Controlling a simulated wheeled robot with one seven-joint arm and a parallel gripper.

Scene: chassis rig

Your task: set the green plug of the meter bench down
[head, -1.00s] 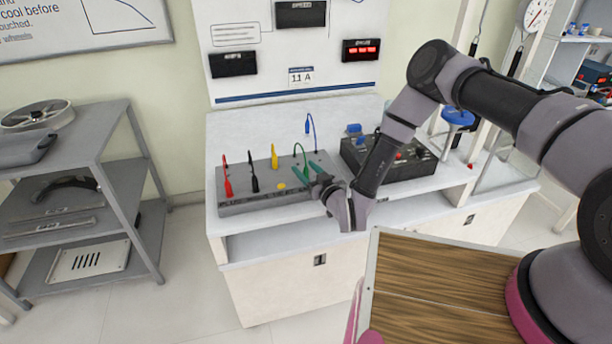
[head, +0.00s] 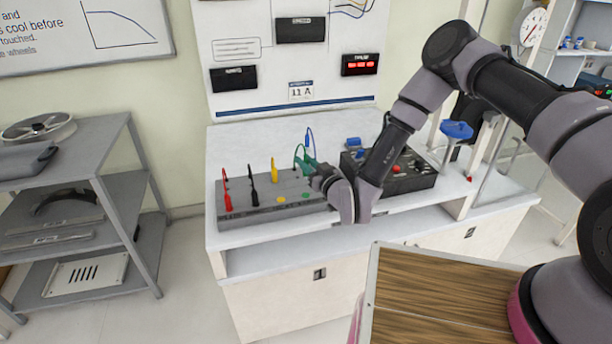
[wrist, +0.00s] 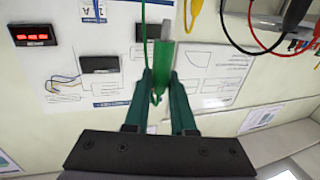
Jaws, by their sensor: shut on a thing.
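The green plug (wrist: 161,62) is between the two dark green fingers of my gripper (wrist: 162,92) in the wrist view. The fingers are shut on it, and a green lead runs from it. In the head view my gripper (head: 309,166) is above the right part of the grey meter bench block (head: 262,210). The plug is small and partly hidden there, with its green lead (head: 298,150) looping up. Whether the plug touches the block cannot be told.
Red (head: 227,193), black (head: 253,187) and yellow (head: 274,172) plugs stand upright on the block, left of my gripper. A blue lead (head: 309,138) rises behind it. A black control box (head: 405,176) stands to the right, close to my wrist.

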